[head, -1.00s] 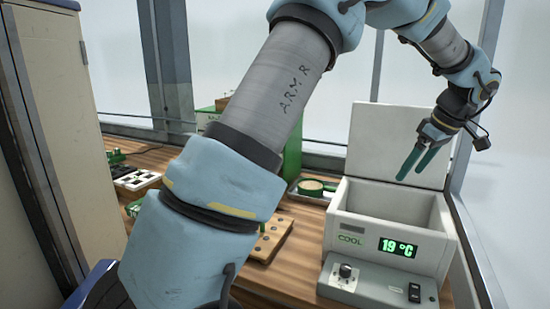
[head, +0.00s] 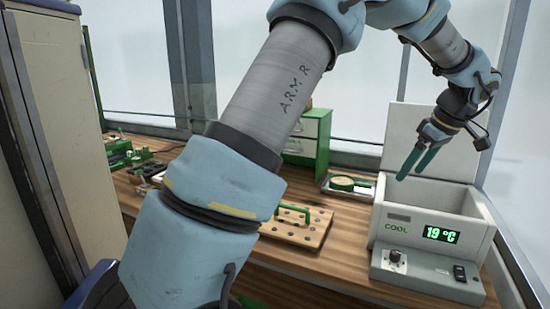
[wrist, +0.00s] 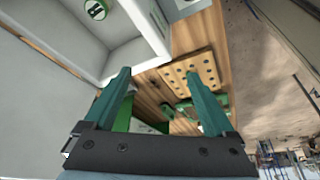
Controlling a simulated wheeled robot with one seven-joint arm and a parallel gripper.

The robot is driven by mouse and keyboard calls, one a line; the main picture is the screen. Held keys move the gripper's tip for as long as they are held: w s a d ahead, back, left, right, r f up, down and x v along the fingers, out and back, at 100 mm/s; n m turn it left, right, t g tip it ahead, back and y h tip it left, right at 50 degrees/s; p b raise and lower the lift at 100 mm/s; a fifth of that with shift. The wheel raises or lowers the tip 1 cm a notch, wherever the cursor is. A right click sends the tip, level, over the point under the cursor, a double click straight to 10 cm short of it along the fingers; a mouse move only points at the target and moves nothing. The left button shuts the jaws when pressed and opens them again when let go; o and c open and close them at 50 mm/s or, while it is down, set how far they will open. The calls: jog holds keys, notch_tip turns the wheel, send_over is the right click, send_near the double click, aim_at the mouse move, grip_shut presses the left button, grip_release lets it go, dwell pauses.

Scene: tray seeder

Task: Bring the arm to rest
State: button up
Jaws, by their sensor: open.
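My gripper (head: 417,163) is in the upper right of the head view, with its two green fingers pointing down and to the left. The fingers are apart and nothing shows between them. It hangs in front of the raised white lid and above the white cooling box (head: 415,225), whose display reads 19 °C. In the wrist view my gripper (wrist: 165,82) also shows open and empty. My raised, bent arm hides part of the bench in the head view.
The wooden bench (head: 330,268) holds a drilled wooden board (head: 293,233) with a green handle, a green drawer cabinet (head: 322,142) and a small tray with a round green-rimmed item (head: 345,183). A tall beige cabinet (head: 65,120) stands at the left. Glass panels close off the back and right.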

jog(key=a+f+m+g+b, duration=0.15)
jog(key=a+f, duration=0.25)
jog(key=a, duration=0.4)
jog(key=a+f+m+h+b, duration=0.1)
jog(key=a+f+m+b, duration=0.2)
jog(key=a, duration=0.5)
jog(key=a+f+g+b, duration=0.1)
jog(key=a+f+b, duration=0.1)
jog(key=a+f, duration=0.45)
jog(key=s+a+f+m+b, duration=0.1)
jog(key=s+a+f, duration=0.2)
jog(key=a, duration=0.5)
jog(key=s+a+f+m+h+b, duration=0.1)
jog(key=s+a+f+m+b, duration=0.1)
jog(key=s+a, duration=0.4)
jog(key=a+f, duration=0.1)
jog(key=a, duration=0.2)
jog(key=shift+a+h, duration=0.25)
jog(key=shift+h, duration=0.05)
jog(key=shift+s, duration=0.1)
